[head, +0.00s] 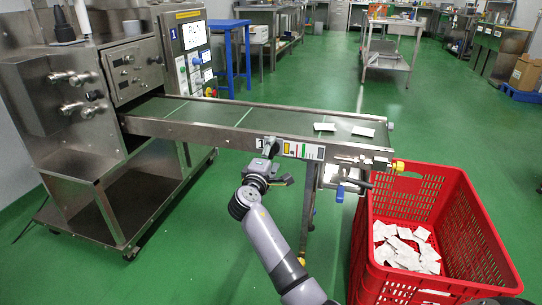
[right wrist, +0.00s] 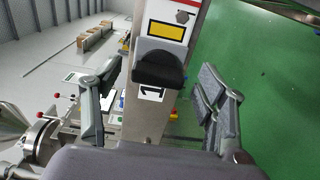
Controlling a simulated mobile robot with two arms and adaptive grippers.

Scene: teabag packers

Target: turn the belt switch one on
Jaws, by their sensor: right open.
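The belt switch one (right wrist: 158,70) is a black knob on the side rail of the conveyor, between a yellow label and a white label (right wrist: 151,95) marked "1". In the right wrist view it sits between the two spread fingers of my right gripper (right wrist: 158,84), with a gap on each side. In the head view my right gripper (head: 269,150) is at the near side of the conveyor (head: 215,114), next to the "1" label, and hides the knob. It is open and holds nothing. My left gripper is out of view.
A red crate (head: 478,240) with several white teabag packets stands under the belt's right end. Two packets (head: 324,127) lie on the belt. A steel machine (head: 60,110) with a control panel (head: 191,50) stands at the left.

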